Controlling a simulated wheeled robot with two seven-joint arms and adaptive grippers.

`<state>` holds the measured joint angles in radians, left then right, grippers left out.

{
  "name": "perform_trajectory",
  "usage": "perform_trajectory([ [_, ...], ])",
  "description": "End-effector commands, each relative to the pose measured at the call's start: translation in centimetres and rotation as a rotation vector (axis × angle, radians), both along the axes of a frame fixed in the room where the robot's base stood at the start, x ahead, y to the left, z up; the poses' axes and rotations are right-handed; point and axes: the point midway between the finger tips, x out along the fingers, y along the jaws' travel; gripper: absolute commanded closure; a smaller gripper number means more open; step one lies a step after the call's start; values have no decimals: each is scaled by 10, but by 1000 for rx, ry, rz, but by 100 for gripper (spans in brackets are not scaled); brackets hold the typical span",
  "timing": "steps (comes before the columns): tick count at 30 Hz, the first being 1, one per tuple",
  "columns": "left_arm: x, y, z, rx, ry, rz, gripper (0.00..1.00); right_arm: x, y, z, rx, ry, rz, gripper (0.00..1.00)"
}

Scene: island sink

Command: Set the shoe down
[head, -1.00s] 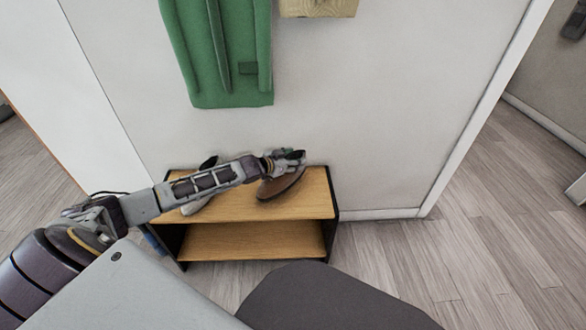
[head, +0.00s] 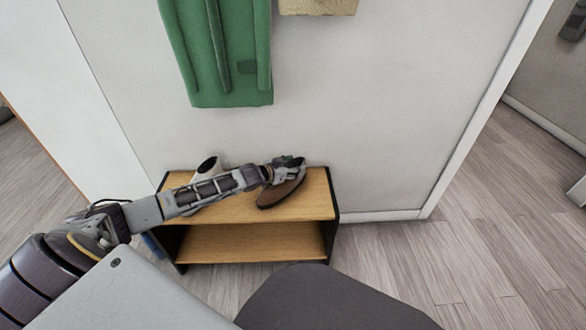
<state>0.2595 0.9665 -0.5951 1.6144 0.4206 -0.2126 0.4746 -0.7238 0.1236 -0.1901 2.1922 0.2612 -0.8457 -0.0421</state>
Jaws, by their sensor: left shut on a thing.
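A shoe with a brown sole (head: 281,193) is at the right part of the top board of a low wooden shoe rack (head: 318,207). My left gripper (head: 289,168) reaches in from the left and is shut on this shoe at its upper side. The shoe looks tilted, with its sole turned toward me. I cannot tell whether its lower edge touches the board. A second, pale shoe (head: 208,166) with a dark opening is on the rack's left part, partly hidden behind my left arm. My right gripper is not in view.
The rack's lower shelf (head: 255,243) looks empty. A green coat (head: 220,55) and a beige item (head: 318,6) hang on the wall above. Bare wall (head: 400,110) stands close behind the rack. Open wood floor (head: 480,240) lies to the right.

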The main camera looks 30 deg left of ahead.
Motion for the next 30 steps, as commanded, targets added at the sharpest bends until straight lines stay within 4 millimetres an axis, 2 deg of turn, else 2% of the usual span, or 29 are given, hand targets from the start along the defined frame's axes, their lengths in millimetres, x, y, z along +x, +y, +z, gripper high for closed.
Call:
perform_trajectory([
  [1, 0, 0, -1, 0, 1, 0, 94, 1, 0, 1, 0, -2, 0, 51],
  [2, -1, 0, -2, 1, 3, -1, 41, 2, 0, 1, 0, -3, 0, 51],
  [6, -1, 0, -1, 1, 2, 0, 23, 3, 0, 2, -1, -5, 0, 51],
  [20, -2, 0, 0, 1, 2, 0, 23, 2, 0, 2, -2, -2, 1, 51],
  [30, -13, 3, 4, 0, 4, 1, 23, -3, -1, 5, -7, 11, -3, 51],
])
